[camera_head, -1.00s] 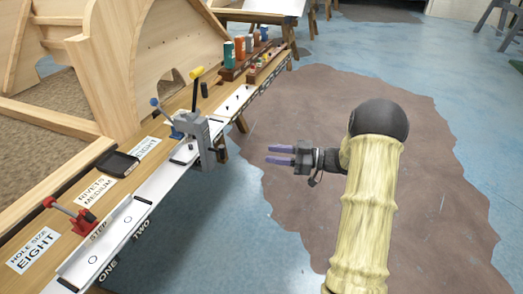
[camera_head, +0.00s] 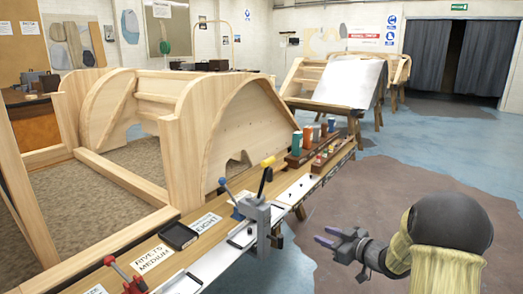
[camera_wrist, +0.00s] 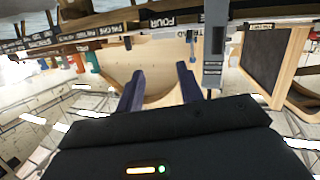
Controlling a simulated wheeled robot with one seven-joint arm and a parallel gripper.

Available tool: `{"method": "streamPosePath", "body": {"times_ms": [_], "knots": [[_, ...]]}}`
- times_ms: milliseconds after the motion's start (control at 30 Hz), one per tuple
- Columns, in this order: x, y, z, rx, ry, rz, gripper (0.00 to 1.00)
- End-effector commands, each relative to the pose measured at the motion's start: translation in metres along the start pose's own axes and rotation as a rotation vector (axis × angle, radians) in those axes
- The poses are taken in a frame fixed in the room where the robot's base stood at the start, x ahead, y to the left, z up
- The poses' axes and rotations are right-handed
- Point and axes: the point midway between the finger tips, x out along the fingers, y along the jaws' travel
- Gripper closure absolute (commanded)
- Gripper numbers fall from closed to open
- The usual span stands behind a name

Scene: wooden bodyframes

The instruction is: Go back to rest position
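My gripper (camera_head: 329,238) is at the lower right of the head view, over the floor and to the right of the workbench, pointing left toward it. Its two purple fingers are apart with nothing between them. In the wrist view the fingers (camera_wrist: 159,88) also stand apart and empty, and the bench appears upside down beyond them. My arm, in a pale yellow sleeve with a dark round joint, comes in from the lower right.
The workbench (camera_head: 225,247) carries a grey press (camera_head: 262,222), a red hand tool (camera_head: 126,277), a black tray (camera_head: 179,236) and several bottles (camera_head: 308,137). A wooden frame (camera_head: 185,130) stands behind. Open floor (camera_head: 400,185) lies right of the bench, and dark curtains (camera_head: 455,55) hang at the back.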

Motion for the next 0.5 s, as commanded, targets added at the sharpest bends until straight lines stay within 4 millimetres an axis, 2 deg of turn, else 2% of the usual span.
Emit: {"method": "streamPosePath", "body": {"times_ms": [133,267,367,500], "knots": [[-0.003,-0.003,-0.003,0.021,-0.150,0.179,0.63],[-0.018,-0.013,0.005,0.071,-0.300,0.310,0.63],[-0.036,-0.029,0.014,0.127,-0.422,0.390,0.63],[-0.068,-0.063,0.030,0.226,-0.602,0.465,0.63]]}}
